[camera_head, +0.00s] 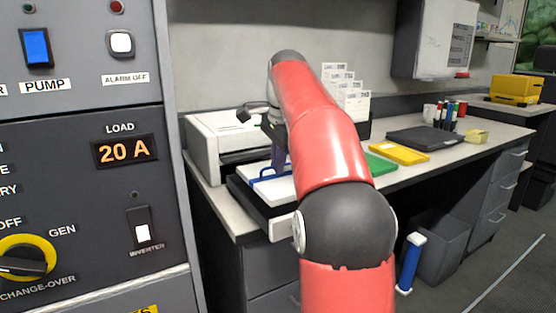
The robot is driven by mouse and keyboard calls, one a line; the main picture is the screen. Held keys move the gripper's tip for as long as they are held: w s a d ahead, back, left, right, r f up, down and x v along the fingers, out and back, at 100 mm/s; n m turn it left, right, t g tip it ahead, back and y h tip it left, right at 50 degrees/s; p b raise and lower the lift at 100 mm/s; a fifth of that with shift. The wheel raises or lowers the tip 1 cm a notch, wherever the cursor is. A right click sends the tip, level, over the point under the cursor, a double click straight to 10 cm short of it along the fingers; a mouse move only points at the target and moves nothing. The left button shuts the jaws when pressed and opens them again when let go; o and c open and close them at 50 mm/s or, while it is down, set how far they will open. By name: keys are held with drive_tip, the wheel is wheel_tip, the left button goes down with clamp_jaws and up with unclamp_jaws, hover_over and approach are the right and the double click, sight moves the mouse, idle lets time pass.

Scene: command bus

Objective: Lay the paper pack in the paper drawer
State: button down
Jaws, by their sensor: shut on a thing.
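The paper pack (257,185) is a flat white stack with a blue band. It lies level over the paper drawer (247,198), the dark tray pulled out at the front of the white printer (215,125). My gripper (278,165) reaches down to the pack from above, shut on it. My red arm hides the right part of the pack and some of the drawer. I cannot tell whether the pack touches the drawer floor.
A grey panel with switches (85,120) stands close on the left. On the counter are a paper rack (345,90), green and yellow folders (398,153), a dark closed case (424,138) and several markers (447,116). A grey bin (437,245) stands below.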

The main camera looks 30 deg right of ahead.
sight(278, 176)
drive_tip(key=shift+f+b, duration=1.35)
drive_tip(key=shift+f, duration=1)
drive_tip(key=c, duration=1.5)
unclamp_jaws()
drive_tip(key=r+p, duration=0.1)
drive_tip(key=r, duration=0.1)
drive_tip(key=s+r+p, duration=0.1)
drive_tip(key=r, duration=0.2)
drive_tip(key=r+p, duration=0.1)
drive_tip(key=r, duration=0.1)
drive_tip(key=shift+s+r, duration=0.25)
drive_tip(key=shift+r, duration=0.1)
